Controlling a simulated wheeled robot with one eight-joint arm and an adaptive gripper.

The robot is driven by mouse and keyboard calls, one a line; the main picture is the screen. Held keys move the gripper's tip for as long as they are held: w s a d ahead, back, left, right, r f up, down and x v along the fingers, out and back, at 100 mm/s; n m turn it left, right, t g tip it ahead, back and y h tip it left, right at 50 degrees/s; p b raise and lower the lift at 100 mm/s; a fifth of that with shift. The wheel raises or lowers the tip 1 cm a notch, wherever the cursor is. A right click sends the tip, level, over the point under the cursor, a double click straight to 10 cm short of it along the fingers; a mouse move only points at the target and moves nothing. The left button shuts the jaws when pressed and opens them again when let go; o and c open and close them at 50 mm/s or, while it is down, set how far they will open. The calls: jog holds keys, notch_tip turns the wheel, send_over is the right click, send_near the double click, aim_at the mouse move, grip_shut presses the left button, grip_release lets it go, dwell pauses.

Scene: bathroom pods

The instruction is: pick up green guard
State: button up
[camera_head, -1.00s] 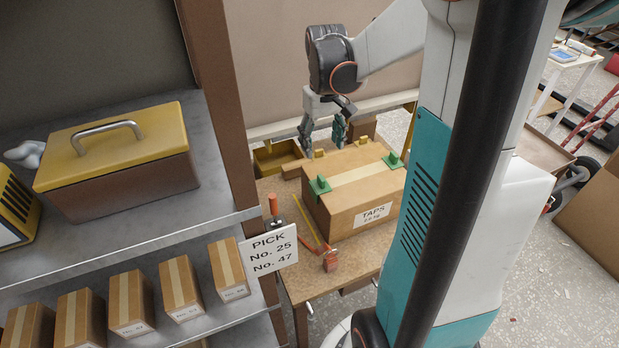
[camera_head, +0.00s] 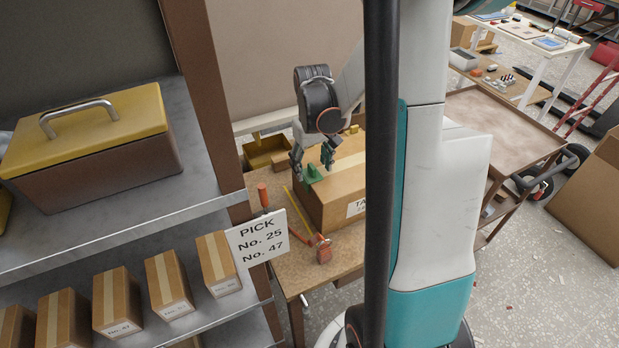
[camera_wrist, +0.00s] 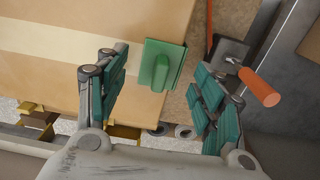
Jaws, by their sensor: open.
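The green guard (camera_wrist: 163,65) sits on the edge of a taped cardboard box (camera_wrist: 60,75). In the wrist view it lies between my two open fingers and a little beyond their tips. My gripper (camera_wrist: 165,80) is open and empty. In the head view my gripper (camera_head: 312,160) is over the near left end of the box (camera_head: 335,196), and the green guard (camera_head: 312,174) shows just below and between the fingers. Most of the box's right side is hidden behind my own body in the head view.
On the wooden table (camera_head: 300,268), an orange-handled tool (camera_head: 263,196) and an orange clamp-like thing (camera_head: 322,250) lie left of the box. A yellow bin (camera_head: 266,152) stands behind. A shelf (camera_head: 100,240) with a toolbox (camera_head: 90,150) and small boxes stands at left.

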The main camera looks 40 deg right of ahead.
jog(key=shift+f, duration=0.65)
jog(key=shift+c, duration=0.6)
jog(key=shift+s, duration=0.1)
jog(key=c, duration=1)
jog(key=shift+r, duration=0.15)
